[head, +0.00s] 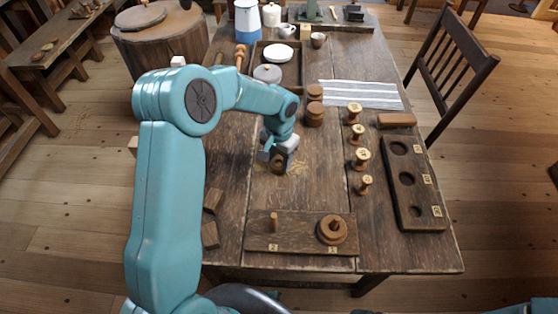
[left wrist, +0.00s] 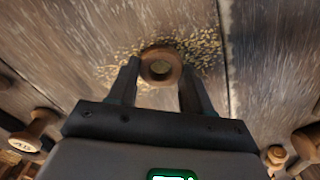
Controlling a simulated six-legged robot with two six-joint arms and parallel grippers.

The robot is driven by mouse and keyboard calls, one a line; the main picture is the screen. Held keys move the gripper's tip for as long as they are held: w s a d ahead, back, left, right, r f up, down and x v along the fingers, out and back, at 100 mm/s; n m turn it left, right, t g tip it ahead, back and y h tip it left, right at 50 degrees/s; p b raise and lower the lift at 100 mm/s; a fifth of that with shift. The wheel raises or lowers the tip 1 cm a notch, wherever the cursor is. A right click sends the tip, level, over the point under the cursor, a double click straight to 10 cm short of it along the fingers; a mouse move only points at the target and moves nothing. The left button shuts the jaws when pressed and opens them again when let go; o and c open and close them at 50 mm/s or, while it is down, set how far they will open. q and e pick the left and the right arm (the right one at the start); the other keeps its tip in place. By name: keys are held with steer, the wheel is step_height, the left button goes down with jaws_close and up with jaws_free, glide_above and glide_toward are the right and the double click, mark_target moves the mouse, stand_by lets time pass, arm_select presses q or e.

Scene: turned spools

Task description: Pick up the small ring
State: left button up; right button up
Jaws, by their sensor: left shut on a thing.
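The small ring (left wrist: 148,74) is a round wooden ring with a hole in its middle, seen between my left fingertips in the left wrist view. My left gripper (left wrist: 160,68) is shut on it, one finger on each side. In the head view the left gripper (head: 278,158) points down over the middle of the table, with the brown ring (head: 278,167) under it, partly hidden. Pale wood shavings lie around it. I cannot tell whether the ring touches the table.
A peg board (head: 290,243) with a short peg and a stacked round piece lies at the front. Several turned spools (head: 361,158) stand to the right, beside a board with round holes (head: 407,190). Stacked brown jars (head: 314,113) stand behind the gripper. A striped cloth (head: 352,95) lies farther back.

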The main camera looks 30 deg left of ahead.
arm_select(q)
step_height(320, 180, up, 19)
steer(key=p, duration=0.1)
steer(key=shift+r, duration=0.15)
